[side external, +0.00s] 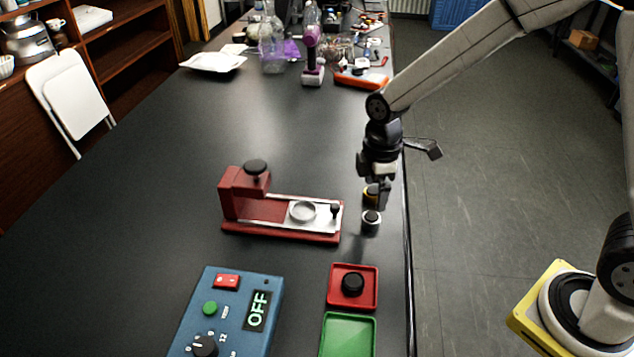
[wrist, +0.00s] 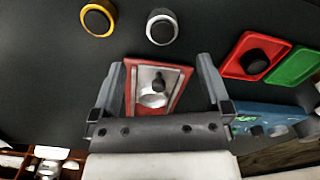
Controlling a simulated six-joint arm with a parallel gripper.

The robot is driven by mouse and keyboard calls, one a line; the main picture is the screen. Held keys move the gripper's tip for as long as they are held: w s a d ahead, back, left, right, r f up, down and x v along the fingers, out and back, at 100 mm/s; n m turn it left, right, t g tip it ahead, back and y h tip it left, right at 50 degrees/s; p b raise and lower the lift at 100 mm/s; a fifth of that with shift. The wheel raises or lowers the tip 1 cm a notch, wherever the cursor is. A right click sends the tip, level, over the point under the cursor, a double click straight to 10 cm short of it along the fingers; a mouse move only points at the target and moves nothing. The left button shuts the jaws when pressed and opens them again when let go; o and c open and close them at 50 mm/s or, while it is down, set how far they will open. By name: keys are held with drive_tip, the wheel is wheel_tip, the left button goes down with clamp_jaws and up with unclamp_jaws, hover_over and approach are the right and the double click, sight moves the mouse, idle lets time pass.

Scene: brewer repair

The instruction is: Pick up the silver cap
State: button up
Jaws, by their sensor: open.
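In the wrist view the silver cap (wrist: 161,27) is beyond the fingertips, near the top of the picture. A similar cap with a yellow ring (side external: 370,194) stands behind it, partly hidden by my gripper (side external: 380,196); this yellow cap (wrist: 98,18) is left of the silver one in the wrist view. My gripper (wrist: 160,66) is open, with nothing held between its fingers.
The red brewer (side external: 270,210) stands left of the caps. A red tray (side external: 332,295) with a black knob, a green tray (side external: 347,337) and a blue control box (side external: 230,315) reading OFF are nearer the camera. The table beyond the brewer is clear up to far clutter.

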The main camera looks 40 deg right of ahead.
sight(371, 217)
drive_tip(key=shift+f, duration=1.1)
drive_tip(key=shift+a+f, duration=0.15)
drive_tip(key=shift+f, duration=2.45)
clamp_jaws()
